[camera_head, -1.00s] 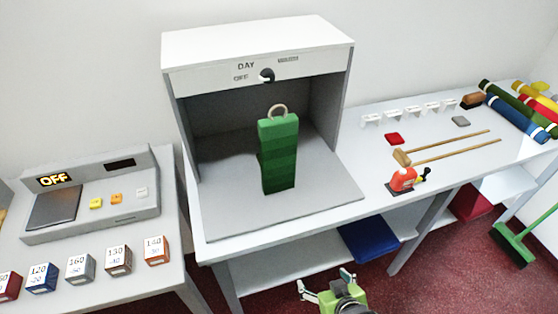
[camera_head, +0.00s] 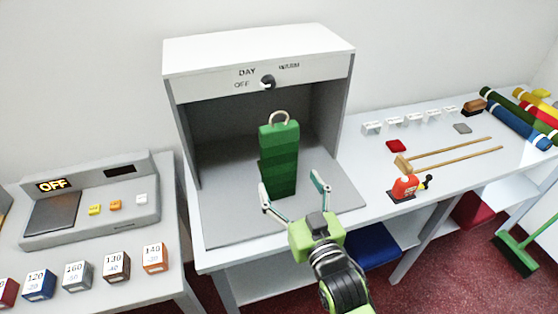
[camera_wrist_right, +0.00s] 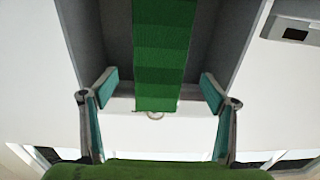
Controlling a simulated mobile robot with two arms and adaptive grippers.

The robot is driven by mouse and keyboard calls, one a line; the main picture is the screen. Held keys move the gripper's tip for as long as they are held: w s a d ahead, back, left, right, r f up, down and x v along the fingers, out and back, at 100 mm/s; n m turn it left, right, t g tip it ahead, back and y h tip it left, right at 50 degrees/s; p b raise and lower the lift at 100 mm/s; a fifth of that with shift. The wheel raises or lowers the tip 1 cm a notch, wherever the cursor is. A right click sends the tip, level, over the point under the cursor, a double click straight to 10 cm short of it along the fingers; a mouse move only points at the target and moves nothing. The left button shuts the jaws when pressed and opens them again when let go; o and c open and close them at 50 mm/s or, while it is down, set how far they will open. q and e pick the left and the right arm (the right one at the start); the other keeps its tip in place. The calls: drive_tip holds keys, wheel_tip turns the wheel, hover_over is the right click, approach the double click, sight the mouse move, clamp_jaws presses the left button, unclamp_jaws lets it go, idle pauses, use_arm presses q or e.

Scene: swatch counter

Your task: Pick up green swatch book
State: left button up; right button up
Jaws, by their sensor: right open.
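The green swatch book (camera_head: 281,160) stands upright inside the grey light booth, banded in several greens with a pale ring on top. It also shows in the right wrist view (camera_wrist_right: 162,55), between the two fingers but beyond them. My right gripper (camera_head: 292,186) is open in front of the swatch book, with one finger toward each side of its lower part. In the wrist view the fingers (camera_wrist_right: 160,92) are wide apart, and neither touches the book. The book's back is hidden. My left gripper is not in view.
The light booth (camera_head: 258,55) has side walls and a roof around the book; its front is open. A control box (camera_head: 90,205) and several numbered blocks sit left. A red tool (camera_head: 404,187), wooden sticks and rolls lie on the right counter.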

sight(281, 166)
drive_tip(key=x, duration=0.3)
drive_tip(key=shift+w+a+p, duration=0.15)
drive_tip(key=shift+w+p, duration=0.2)
drive_tip(key=shift+w, duration=0.1)
drive_tip(key=p+x, duration=0.1)
drive_tip(key=x, duration=0.3)
drive_tip(key=shift+w+f, duration=0.1)
drive_tip(key=c, duration=1.4)
drive_tip(key=shift+c, duration=0.5)
